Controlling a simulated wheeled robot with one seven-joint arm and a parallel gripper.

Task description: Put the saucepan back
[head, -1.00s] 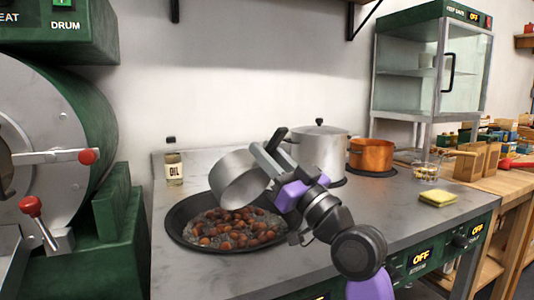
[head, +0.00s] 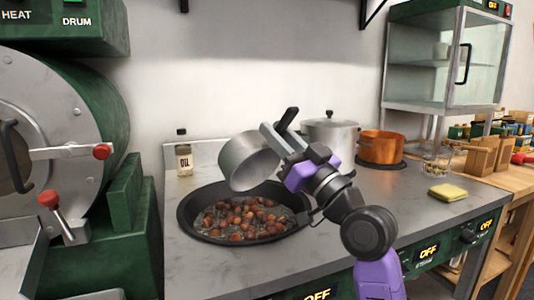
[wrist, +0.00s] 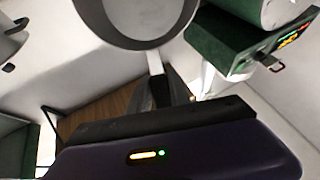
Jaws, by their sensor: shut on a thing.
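The grey metal saucepan (head: 250,161) is tilted in the air above the wide black pan (head: 187,222) of chestnuts, in the head view. My gripper (head: 283,138) is shut on the saucepan's dark handle, to the right of the bowl. In the wrist view the saucepan (wrist: 135,35) shows at the top, with its handle running down to my gripper (wrist: 163,95). The saucepan's inside is mostly turned away in the head view. Chestnuts (head: 243,218) lie in dark bits in the black pan.
A lidded steel pot (head: 331,138) and a copper pot (head: 382,147) stand behind my gripper. A yellow sponge (head: 447,192) lies on the right. The green drum machine (head: 105,90) is at the left. The counter's front left is bare.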

